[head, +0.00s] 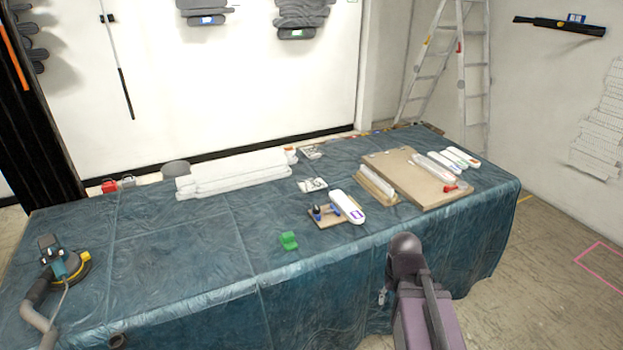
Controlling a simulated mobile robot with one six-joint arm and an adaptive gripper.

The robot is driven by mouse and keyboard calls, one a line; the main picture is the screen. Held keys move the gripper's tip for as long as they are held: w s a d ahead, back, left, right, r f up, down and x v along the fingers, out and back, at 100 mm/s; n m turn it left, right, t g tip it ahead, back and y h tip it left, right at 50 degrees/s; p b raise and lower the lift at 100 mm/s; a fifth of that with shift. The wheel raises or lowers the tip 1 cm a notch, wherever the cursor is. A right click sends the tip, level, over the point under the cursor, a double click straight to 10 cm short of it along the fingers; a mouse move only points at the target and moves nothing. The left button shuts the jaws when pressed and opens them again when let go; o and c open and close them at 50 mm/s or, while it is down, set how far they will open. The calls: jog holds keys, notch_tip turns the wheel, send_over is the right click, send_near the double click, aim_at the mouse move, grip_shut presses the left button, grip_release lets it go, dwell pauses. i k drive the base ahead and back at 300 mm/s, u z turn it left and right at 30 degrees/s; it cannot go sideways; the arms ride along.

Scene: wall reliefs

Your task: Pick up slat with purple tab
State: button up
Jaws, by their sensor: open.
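The slat with the purple tab (344,202) is a short white bar with rounded ends. It lies on the blue-covered table (150,245), right of the middle, with its purple mark near its front end. Its left side lies close to a small wooden board (322,221) holding small dark and blue parts; I cannot tell whether it rests on the board. My arm rises from the bottom right to a dark rounded joint in front of the table edge. My gripper cannot be made out in the head view.
A green block (288,240) lies left of the slat. A wooden board (427,187) with white slats (460,157) near it is at the right. Long white pieces (232,171) lie at the back. A sander (65,265) stands at the left. The table's middle left is clear.

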aim_at(352, 212)
jog(key=u, duration=0.05)
jog(key=i, duration=0.9)
jog(key=z, duration=0.3)
jog(key=k, duration=0.15)
jog(key=z, duration=0.4)
